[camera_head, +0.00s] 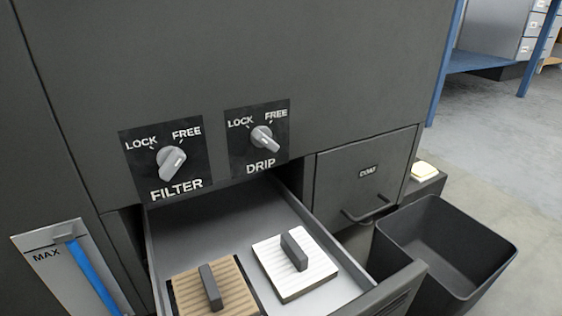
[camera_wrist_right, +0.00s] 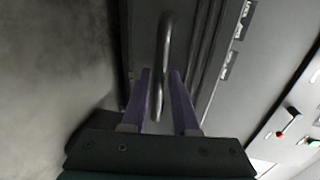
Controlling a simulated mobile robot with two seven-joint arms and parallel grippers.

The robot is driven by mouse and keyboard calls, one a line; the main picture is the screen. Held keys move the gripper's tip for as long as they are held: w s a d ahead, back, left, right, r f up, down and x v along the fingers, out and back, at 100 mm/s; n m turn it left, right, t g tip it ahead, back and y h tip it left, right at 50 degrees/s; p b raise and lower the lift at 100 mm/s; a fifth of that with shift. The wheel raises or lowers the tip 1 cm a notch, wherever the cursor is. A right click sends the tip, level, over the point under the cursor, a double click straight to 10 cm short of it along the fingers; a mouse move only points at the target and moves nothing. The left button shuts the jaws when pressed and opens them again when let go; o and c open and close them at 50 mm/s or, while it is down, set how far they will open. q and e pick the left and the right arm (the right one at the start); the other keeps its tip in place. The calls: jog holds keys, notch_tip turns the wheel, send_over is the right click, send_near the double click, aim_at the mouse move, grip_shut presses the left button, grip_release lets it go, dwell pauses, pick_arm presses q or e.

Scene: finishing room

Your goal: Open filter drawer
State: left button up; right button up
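The filter drawer (camera_head: 330,218) is pulled out below the FILTER and DRIP knobs. A brown ridged filter (camera_head: 238,297) and a white ridged filter (camera_head: 312,266), each with a dark grip, lie inside. The FILTER knob (camera_head: 172,160) has its bar slanted up toward FREE. The DRIP knob (camera_head: 265,139) has its bar slanted from upper left to lower right. In the right wrist view, my right gripper (camera_wrist_right: 161,74) has its two purple fingers apart, on either side of a metal bar handle (camera_wrist_right: 164,45), with gaps visible. My left gripper is not in view.
A closed drawer (camera_head: 365,172) with a bar handle is right of the open one. A blue-framed bench (camera_head: 480,60) is behind. A level gauge (camera_head: 85,265) is at left.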

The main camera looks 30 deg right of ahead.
jog(key=shift+o, duration=1.1)
jog(key=shift+w, duration=0.1)
jog(key=p+v, duration=0.3)
jog(key=v, duration=0.7)
